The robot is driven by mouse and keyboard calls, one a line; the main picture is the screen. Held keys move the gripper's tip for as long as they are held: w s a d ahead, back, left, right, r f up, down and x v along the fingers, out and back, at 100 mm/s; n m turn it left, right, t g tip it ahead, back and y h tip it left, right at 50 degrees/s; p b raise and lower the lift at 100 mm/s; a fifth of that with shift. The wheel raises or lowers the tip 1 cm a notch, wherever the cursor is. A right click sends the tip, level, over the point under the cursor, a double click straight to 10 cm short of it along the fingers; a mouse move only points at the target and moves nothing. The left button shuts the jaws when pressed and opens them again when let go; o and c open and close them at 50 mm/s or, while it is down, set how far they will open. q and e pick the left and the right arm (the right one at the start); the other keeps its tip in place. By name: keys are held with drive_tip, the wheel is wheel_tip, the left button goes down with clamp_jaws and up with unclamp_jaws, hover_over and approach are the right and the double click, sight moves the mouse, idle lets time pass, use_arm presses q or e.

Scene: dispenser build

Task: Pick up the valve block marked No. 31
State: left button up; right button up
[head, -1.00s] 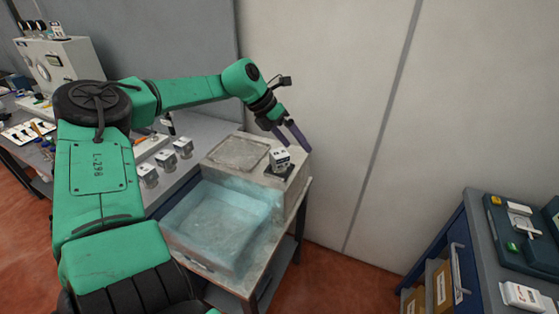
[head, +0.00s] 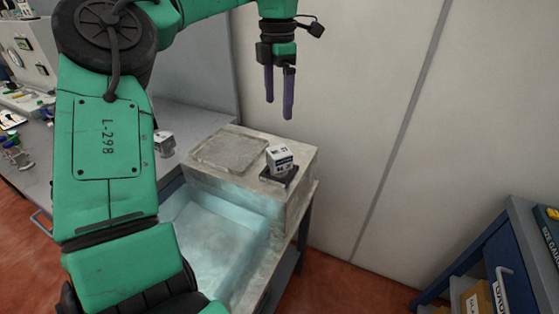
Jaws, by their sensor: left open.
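A small white block with dark markings (head: 279,158) sits on a dark pad (head: 279,175) on top of the grey stone-like housing (head: 300,190). Its number is too small to read. My left gripper (head: 278,110) is open and empty, its two purple fingers pointing down, above the block and apart from it. Another pale block (head: 164,143) stands on the grey bench, partly beside my left arm. My right gripper is not in view.
A basin with a pale blue interior (head: 215,235) lies in front of the housing. A flat square plate (head: 230,151) is left of the block. A pale wall rises close behind. A blue cabinet (head: 500,255) stands at the right, with open floor between.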

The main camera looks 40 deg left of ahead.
use_arm(q)
hover_over(279, 151)
wheel_tip(279, 151, down, 6)
drive_tip(key=shift+w+a+r, duration=0.15)
drive_tip(key=shift+r, duration=0.1)
wheel_tip(279, 151, down, 10)
drive_tip(key=p, duration=0.3)
drive_tip(key=shift+r, duration=0.2)
drive_tip(key=shift+d, duration=0.2)
drive_tip(key=c, duration=1.5)
drive_tip(key=shift+r, duration=0.1)
clamp_jaws()
